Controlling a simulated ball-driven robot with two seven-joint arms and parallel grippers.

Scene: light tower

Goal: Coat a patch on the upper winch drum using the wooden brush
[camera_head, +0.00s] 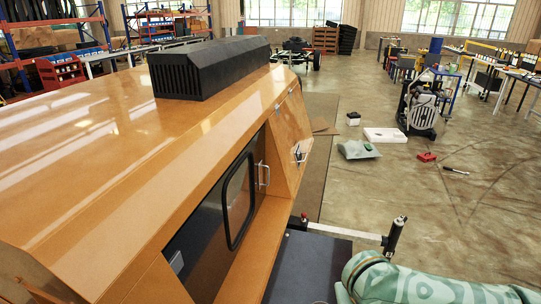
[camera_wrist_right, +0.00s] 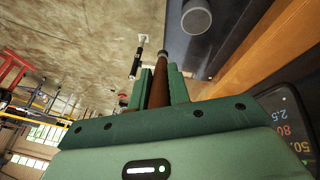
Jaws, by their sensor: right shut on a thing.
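In the right wrist view, my right gripper (camera_wrist_right: 158,85) is shut on a brown wooden handle, which I take to be the wooden brush (camera_wrist_right: 160,72). The handle stands between the two green fingers and points away from the wrist; I cannot make out its bristles. In the head view only my green right arm shows at the lower right, and its fingers are out of sight. I cannot make out the upper winch drum in either view. My left gripper is not in view.
The orange machine housing (camera_head: 100,140) fills the left, with a black vent box (camera_head: 208,68) on top and a door handle (camera_head: 263,174). A pale bar (camera_head: 345,232) ends in an upright black cylinder (camera_head: 393,238). A grey cylinder (camera_wrist_right: 196,18) is near the brush.

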